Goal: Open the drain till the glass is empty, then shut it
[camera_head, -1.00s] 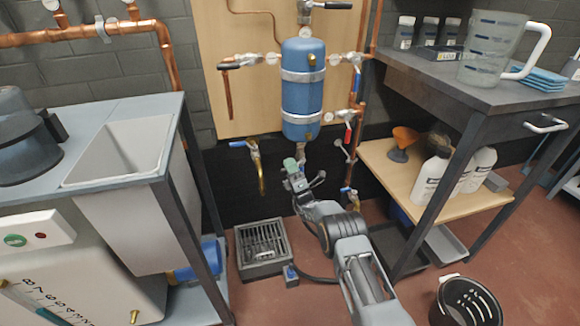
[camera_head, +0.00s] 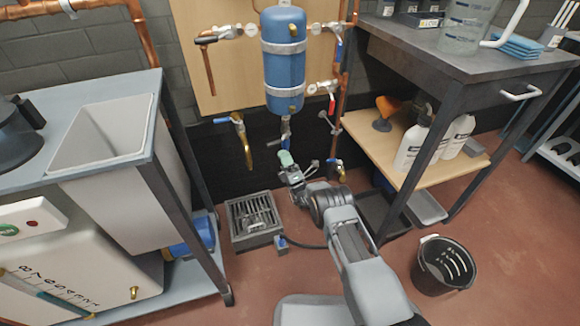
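A blue cylindrical vessel (camera_head: 284,60) hangs on the wall board with pipes and valves around it. A valve with a blue handle (camera_head: 286,122) sits directly beneath it. A blue-lever tap with a brass spout (camera_head: 241,137) is to its left, above the floor grate. Another brass-ended valve (camera_head: 337,168) is low at the right. Which of these is the drain, and any liquid level in a glass, I cannot tell. My gripper (camera_head: 290,168) is below the vessel's bottom valve, small in the view. I cannot see whether its fingers hold anything.
A square floor drain grate (camera_head: 255,215) lies left of my arm. A sink bench (camera_head: 110,130) stands left. A workbench (camera_head: 455,62) with a clear jug (camera_head: 470,28) and a shelf of bottles (camera_head: 413,143) stands right. A black bucket (camera_head: 444,266) is on the floor.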

